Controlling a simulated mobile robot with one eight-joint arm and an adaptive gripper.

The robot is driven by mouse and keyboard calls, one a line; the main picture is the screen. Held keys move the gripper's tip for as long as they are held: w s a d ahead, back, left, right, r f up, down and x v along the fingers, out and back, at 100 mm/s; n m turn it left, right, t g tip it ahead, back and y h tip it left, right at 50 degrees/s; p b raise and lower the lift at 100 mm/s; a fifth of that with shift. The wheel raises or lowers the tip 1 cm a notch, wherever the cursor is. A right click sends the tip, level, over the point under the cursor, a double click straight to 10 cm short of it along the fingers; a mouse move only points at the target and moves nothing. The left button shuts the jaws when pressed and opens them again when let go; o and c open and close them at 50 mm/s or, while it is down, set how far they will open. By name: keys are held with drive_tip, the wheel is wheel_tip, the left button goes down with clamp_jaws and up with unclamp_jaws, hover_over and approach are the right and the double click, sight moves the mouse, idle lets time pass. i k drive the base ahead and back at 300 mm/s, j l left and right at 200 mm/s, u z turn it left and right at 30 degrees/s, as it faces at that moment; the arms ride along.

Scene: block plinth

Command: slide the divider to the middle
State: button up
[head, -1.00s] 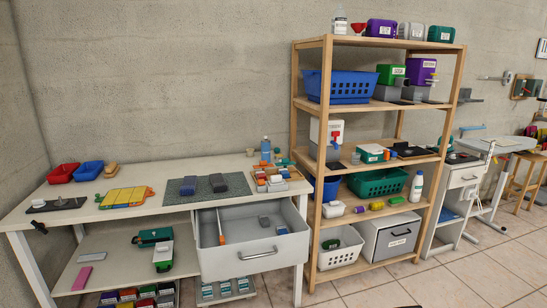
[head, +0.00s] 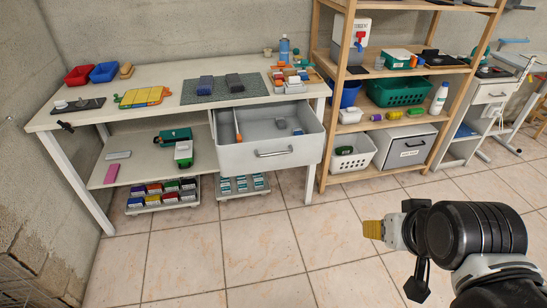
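The open grey drawer (head: 262,154) hangs under the right part of the white workbench. A thin divider with an orange edge (head: 238,130) stands inside it, close to the left wall and running front to back. Small grey-blue blocks (head: 281,123) lie in the drawer to the right of the divider. My gripper (head: 380,230) is at the lower right, well apart from the drawer and in front of it. Its yellow tip points left, seen from the side. I cannot tell whether its fingers are apart.
The bench top (head: 160,86) carries red and blue bins, a yellow-orange piece and a green mat with dark blocks. A wooden shelf (head: 322,150) stands right of the drawer. A lower shelf and floor trays are at the left. The tiled floor (head: 270,240) before the drawer is clear.

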sight(238, 137)
drive_tip(key=i+j, duration=0.9)
drive_tip(key=j, duration=0.15)
